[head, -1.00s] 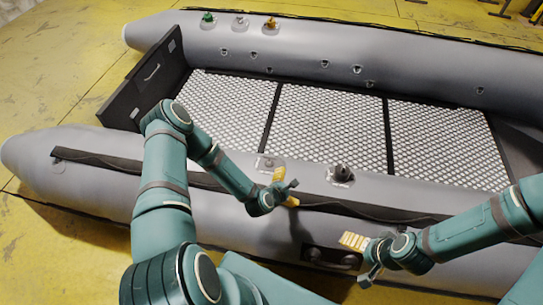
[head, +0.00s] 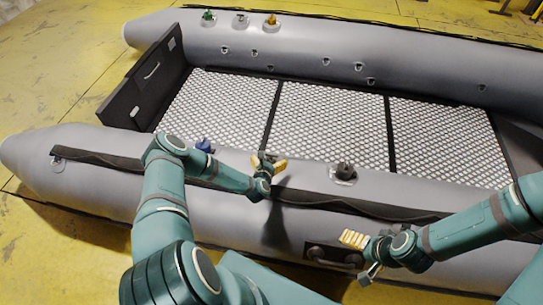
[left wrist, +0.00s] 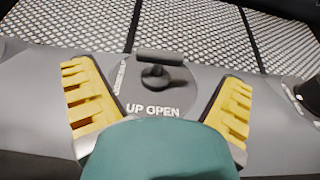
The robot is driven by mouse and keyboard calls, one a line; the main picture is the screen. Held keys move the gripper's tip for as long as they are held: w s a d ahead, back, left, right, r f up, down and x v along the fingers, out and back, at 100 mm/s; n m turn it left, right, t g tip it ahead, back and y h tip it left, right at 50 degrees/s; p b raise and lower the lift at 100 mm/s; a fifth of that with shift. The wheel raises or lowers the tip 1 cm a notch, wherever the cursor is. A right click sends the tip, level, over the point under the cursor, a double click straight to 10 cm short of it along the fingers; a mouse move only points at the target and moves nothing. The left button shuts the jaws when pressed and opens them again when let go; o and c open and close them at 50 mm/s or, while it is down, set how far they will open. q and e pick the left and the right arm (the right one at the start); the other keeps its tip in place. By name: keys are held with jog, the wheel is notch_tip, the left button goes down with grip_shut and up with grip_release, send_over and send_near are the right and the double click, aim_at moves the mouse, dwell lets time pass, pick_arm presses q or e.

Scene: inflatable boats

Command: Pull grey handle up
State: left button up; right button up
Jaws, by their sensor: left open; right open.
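The grey handle (left wrist: 160,58) is a short T-shaped bar on a dark stem. It stands on a round grey plate (left wrist: 185,95) marked "UP OPEN" on the boat's near tube. In the left wrist view it lies between the two yellow fingers, a little beyond them, and nothing visibly touches it. In the head view my left gripper (head: 268,161) is open over the near tube and mostly covers the handle. My right gripper (head: 355,256) is open and empty in front of the near tube, beside a black carry handle (head: 332,256).
A blue valve (head: 205,146) and a dark valve (head: 343,171) flank the left gripper on the near tube. Green (head: 208,18), grey (head: 240,20) and orange (head: 272,24) valves sit on the far tube. The patterned floor (head: 330,125) is clear.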

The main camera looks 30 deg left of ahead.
aim_at(271, 155)
pick_arm(q)
jog(key=shift+b+x, duration=0.55)
jog(key=shift+x, duration=2.15)
jog(key=c, duration=1.3)
notch_tip(271, 155, up, 3)
jog(key=shift+w+f+p, duration=0.15)
jog(key=shift+f+p, duration=0.05)
jog(key=shift+p, duration=0.4)
jog(key=shift+c, duration=0.2)
jog(key=shift+w+r, duration=0.15)
jog(key=shift+r, duration=0.05)
jog(key=shift+a+f, duration=0.1)
jog(key=o, duration=1.3)
jog(key=shift+o, duration=0.2)
